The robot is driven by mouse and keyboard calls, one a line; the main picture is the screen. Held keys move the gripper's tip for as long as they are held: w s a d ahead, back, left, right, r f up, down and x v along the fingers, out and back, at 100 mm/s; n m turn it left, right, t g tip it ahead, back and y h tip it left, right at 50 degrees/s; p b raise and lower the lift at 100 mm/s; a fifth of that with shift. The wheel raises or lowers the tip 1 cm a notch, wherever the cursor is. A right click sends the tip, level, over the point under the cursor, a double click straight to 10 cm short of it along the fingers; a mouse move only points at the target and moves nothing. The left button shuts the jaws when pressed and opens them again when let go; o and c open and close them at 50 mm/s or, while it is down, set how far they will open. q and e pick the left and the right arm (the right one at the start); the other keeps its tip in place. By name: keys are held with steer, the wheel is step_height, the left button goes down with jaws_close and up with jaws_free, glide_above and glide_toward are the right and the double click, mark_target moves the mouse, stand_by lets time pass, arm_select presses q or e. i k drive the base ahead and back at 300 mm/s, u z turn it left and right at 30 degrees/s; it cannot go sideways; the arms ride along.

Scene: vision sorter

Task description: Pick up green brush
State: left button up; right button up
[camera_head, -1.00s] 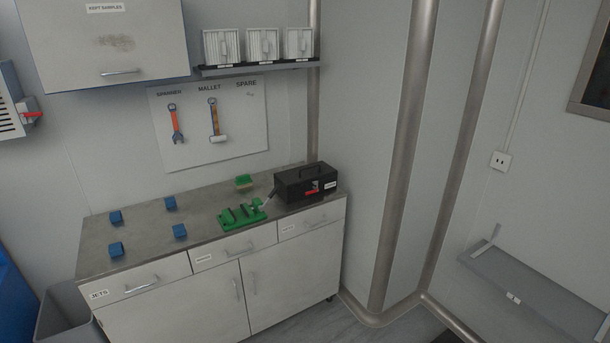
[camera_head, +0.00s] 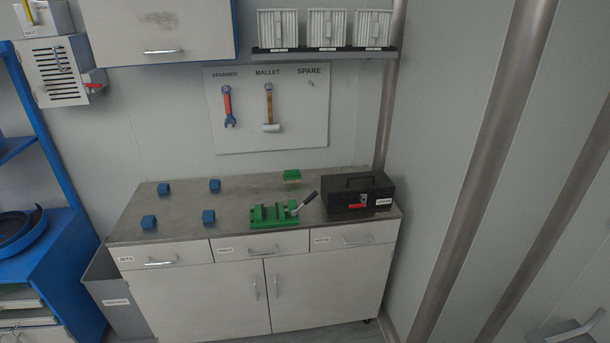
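The green brush (camera_head: 292,176) lies near the back of the grey worktop (camera_head: 182,224), left of the black toolbox. It has a green top and a paler lower part. A green vise (camera_head: 272,216) with a dark-tipped lever stands in front of it, near the worktop's front edge. Neither of my grippers shows in the head view.
A black toolbox (camera_head: 358,193) stands at the worktop's right end. Several blue blocks (camera_head: 209,216) sit on its left half. A tool board (camera_head: 266,108) with a spanner and mallet hangs behind. A metal pole (camera_head: 490,170) rises at the right.

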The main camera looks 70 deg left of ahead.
mark_target(294, 177)
steer(key=u, duration=0.35)
steer(key=i, duration=0.85)
steer(key=u, duration=0.7)
